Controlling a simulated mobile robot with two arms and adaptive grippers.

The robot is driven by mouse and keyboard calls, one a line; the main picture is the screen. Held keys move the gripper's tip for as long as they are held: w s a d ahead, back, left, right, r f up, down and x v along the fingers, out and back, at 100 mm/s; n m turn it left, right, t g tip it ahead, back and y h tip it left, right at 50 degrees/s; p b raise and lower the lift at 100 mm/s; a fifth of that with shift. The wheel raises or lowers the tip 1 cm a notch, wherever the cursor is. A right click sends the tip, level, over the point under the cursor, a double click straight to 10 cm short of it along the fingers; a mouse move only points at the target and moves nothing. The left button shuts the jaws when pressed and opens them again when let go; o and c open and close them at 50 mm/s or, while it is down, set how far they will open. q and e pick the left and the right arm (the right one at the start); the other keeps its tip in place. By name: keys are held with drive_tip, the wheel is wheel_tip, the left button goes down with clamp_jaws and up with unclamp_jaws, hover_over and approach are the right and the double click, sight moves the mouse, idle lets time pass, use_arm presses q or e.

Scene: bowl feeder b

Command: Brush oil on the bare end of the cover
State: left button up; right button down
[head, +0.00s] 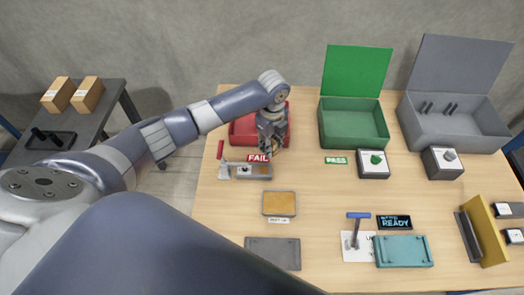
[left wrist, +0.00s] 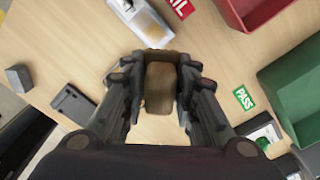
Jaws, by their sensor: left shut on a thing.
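My left gripper (head: 271,146) hangs fingers down in front of the red bin, beside the FAIL label. It is shut on a brown thing (left wrist: 160,88), which shows between the fingers in the left wrist view. I cannot tell for sure whether this is the brush, and no bristles are clear. A grey fixture (head: 240,171) with a red-tipped lever lies just left of and below the gripper. It also shows in the left wrist view (left wrist: 136,14), with an amber patch at one end. The cover and its bare end cannot be made out with certainty. My right gripper is not in view.
A tan pad (head: 279,203) lies in front of the fixture, with a dark grey plate (head: 272,254) nearer. The red bin (head: 246,127) is behind the gripper. The green box (head: 353,124) and grey box (head: 455,128) stand open to the right.

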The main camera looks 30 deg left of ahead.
use_arm(q)
wheel_tip(320, 180, down, 5)
drive_tip(key=s+a+m, duration=0.1)
drive_tip(key=a+m, duration=0.2)
drive_tip(key=m, duration=0.1)
drive_tip(key=b, duration=0.6)
hover_over(262, 170)
drive_tip(key=shift+m, duration=0.3)
wheel_tip(262, 170, down, 6)
drive_tip(key=shift+f, duration=0.15)
drive_tip(key=shift+f+b, duration=0.45)
drive_tip(key=shift+f, duration=0.55)
